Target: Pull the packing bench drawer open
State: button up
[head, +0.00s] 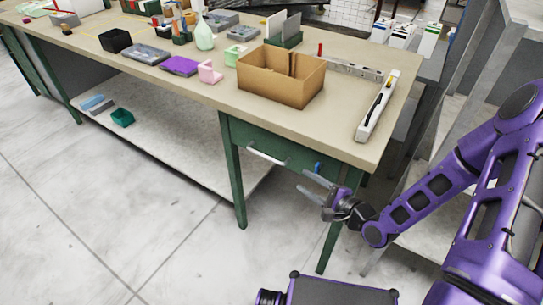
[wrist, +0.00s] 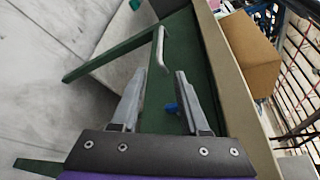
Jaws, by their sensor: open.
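The packing bench drawer (head: 290,154) has a green front and sits under the bench top at its right end. It looks closed. Its pale bar handle (head: 266,156) is on the left part of the front. My gripper (head: 310,184) is open and empty, in front of the drawer and to the right of the handle. In the wrist view my gripper (wrist: 157,88) points along the green front (wrist: 192,62), with the handle (wrist: 161,48) ahead of the fingertips. The handle looks apart from the fingers. A small blue piece (head: 317,167) shows on the right of the front.
The bench top (head: 200,98) carries a cardboard box (head: 270,85), a long white tool (head: 378,105) and several small items. Green legs (head: 232,180) stand by the drawer. A lower shelf (head: 160,125) lies left. The floor (head: 120,220) in front is clear.

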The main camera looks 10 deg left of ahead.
aim_at(273, 161)
jog(key=b+x, duration=0.1)
jog(key=x, duration=1.6)
jog(key=shift+w+a+b, duration=0.15)
jog(key=shift+b, duration=0.2)
grip_shut()
dwell(0.5)
